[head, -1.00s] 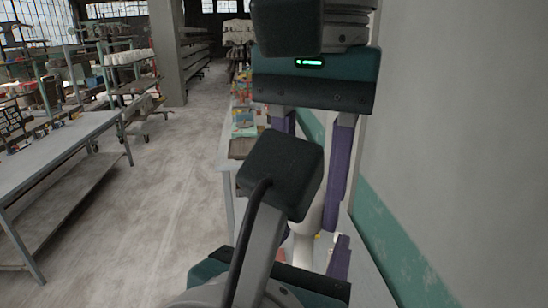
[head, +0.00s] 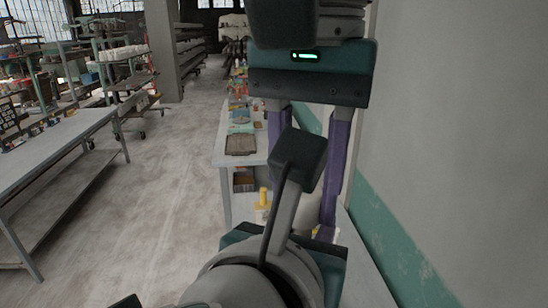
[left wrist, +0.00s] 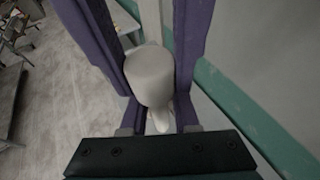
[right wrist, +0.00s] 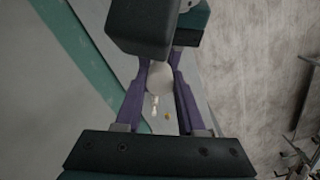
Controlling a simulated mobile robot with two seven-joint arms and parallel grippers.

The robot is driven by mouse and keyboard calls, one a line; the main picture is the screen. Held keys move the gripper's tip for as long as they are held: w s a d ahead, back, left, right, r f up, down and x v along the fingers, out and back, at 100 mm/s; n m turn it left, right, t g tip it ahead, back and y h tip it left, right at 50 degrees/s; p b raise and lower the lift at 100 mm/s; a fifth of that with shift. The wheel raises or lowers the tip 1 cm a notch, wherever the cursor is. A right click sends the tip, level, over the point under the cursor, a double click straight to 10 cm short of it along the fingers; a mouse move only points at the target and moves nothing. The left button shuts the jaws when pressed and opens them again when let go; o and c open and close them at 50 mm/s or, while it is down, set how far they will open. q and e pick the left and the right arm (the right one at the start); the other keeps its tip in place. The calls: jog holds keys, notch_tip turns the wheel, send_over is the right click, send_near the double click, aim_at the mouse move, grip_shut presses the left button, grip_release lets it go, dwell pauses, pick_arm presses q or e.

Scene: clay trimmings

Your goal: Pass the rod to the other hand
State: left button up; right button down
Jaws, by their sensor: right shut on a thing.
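The rod is a pale, off-white cylinder (left wrist: 150,78) with a narrower end below it in the left wrist view. It also shows end-on between purple fingers in the right wrist view (right wrist: 159,78).
A wall with a green band (head: 400,235) runs close on the right. A narrow bench (head: 236,160) with trays and small items stands behind the grippers. A grey table (head: 60,140) and loaded shelves are at left. The floor between is clear.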

pick_arm(q)
jog(key=shift+s+d, duration=0.1)
jog(key=shift+c, duration=1.4)
pick_arm(e)
jog(key=shift+a, duration=0.1)
pick_arm(q)
grip_shut()
jog(key=shift+d, duration=0.1)
jog(key=shift+r, duration=0.1)
pick_arm(e)
jog(key=c, duration=0.8)
grip_release()
jog(key=shift+w, duration=0.1)
jog(key=o, duration=0.4)
jog(key=shift+c, duration=0.2)
